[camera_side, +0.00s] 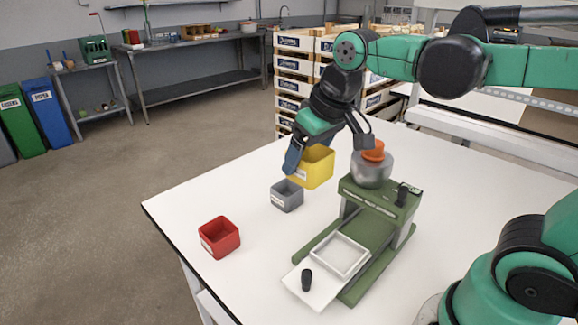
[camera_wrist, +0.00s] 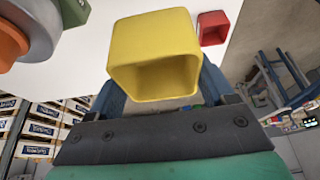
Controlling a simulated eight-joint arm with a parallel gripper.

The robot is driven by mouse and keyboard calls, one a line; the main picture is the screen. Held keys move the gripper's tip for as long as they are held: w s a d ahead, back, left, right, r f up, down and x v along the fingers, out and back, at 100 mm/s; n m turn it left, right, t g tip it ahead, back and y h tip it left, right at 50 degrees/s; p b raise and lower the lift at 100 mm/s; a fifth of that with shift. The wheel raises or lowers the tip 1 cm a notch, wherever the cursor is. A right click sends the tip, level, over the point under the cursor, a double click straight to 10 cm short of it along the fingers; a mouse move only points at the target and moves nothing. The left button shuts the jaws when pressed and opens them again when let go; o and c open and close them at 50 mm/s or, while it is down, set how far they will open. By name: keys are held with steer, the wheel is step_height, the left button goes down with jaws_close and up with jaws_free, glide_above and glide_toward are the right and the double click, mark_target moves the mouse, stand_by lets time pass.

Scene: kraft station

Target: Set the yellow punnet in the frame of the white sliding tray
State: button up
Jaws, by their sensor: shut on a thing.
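The yellow punnet (camera_side: 316,167) is held in my gripper (camera_side: 297,158) in the side view, behind the grey punnet and left of the machine. In the wrist view the yellow punnet (camera_wrist: 153,50) sits between the two blue fingers of my gripper (camera_wrist: 158,90), with its open mouth showing and its inside looking empty. The white sliding tray (camera_side: 318,285) is pulled out at the front of the green machine (camera_side: 378,212). Its raised square frame (camera_side: 341,273) is empty, and a black knob (camera_side: 307,280) stands on the tray's front part.
A grey punnet (camera_side: 287,195) and a red punnet (camera_side: 220,237) stand on the white table (camera_side: 262,255). The red punnet also shows in the wrist view (camera_wrist: 213,28). The machine carries a metal bowl (camera_side: 371,168) with an orange part on top. The table between the red punnet and the tray is clear.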

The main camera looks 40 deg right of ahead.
steer(key=shift+s+d+f, duration=0.1)
steer(key=shift+s+f, duration=1.1)
steer(key=shift+f, duration=0.75)
steer(key=shift+s+d+f, duration=0.1)
steer(key=shift+s+f, duration=1.05)
steer(key=shift+f, duration=0.75)
steer(key=shift+s+f, duration=1.2)
steer(key=shift+f, duration=0.75)
steer(key=shift+f, duration=0.7)
steer(key=o, duration=1.1)
steer(key=shift+o, duration=0.2)
steer(key=shift+r, duration=0.1)
step_height(320, 180, up, 8)
